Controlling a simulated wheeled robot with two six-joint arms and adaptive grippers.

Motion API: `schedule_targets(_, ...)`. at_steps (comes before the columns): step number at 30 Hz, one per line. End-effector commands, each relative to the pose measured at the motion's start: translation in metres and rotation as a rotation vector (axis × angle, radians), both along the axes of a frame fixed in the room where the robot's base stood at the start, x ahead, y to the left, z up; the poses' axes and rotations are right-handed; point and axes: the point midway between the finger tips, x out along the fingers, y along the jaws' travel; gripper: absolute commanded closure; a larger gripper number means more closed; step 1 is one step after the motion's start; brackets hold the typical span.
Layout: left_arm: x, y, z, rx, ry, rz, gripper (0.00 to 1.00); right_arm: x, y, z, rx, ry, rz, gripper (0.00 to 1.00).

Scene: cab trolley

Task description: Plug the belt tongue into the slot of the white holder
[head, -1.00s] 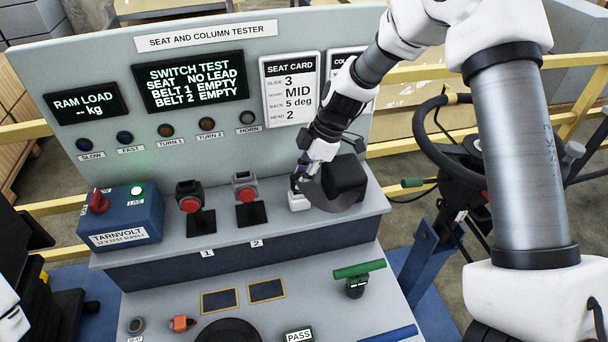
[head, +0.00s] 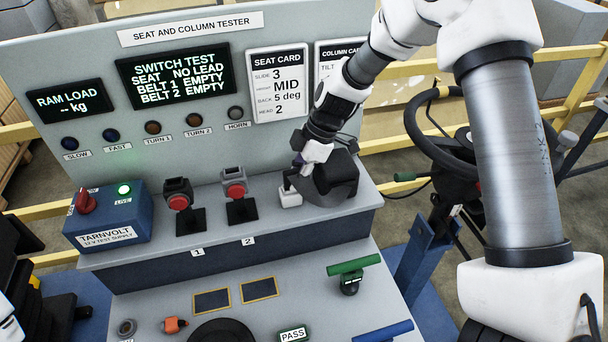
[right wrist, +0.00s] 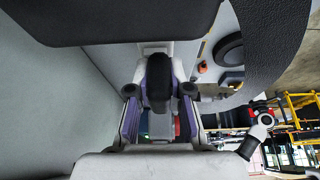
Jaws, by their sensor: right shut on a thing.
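The white holder (head: 290,197) is a small white block on the tester's upper shelf, right of the stand marked 2. My right gripper (head: 292,184) reaches down from above and sits right at the holder's top. In the right wrist view its purple-sided fingers (right wrist: 158,105) are closed on a dark, rounded piece (right wrist: 158,82), which I take for the belt tongue. A pale surface shows behind that piece. The slot is hidden, and I cannot tell whether the tongue is in it. My left gripper is not in view.
A black block on a round dark grey base (head: 338,180) stands close right of the gripper. Two red-button buckles (head: 235,190) stand left of the holder. A blue supply box (head: 108,218) is at far left. The screen (head: 182,78) reads both belts empty.

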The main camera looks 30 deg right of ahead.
Motion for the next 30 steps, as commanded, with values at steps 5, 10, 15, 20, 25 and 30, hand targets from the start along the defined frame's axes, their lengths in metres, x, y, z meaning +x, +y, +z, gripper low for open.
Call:
schedule_targets(5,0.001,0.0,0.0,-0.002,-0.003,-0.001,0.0,-0.002,0.001,-0.004,-0.001,0.008,0.002,0.63)
schedule_targets(10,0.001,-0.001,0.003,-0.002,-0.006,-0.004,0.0,-0.001,0.001,-0.001,0.0,0.004,0.001,0.51)
schedule_targets(15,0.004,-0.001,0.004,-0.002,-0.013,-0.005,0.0,-0.001,0.0,0.002,0.0,0.002,0.0,0.51)
schedule_targets(20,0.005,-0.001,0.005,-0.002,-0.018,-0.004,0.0,-0.001,-0.004,0.013,0.002,0.0,-0.001,0.51)
schedule_targets(25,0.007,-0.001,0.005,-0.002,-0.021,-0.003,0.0,-0.004,-0.015,0.039,0.004,-0.002,0.001,0.51)
schedule_targets(30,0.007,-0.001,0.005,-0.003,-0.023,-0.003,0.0,-0.008,-0.025,0.063,0.004,0.0,0.001,0.51)
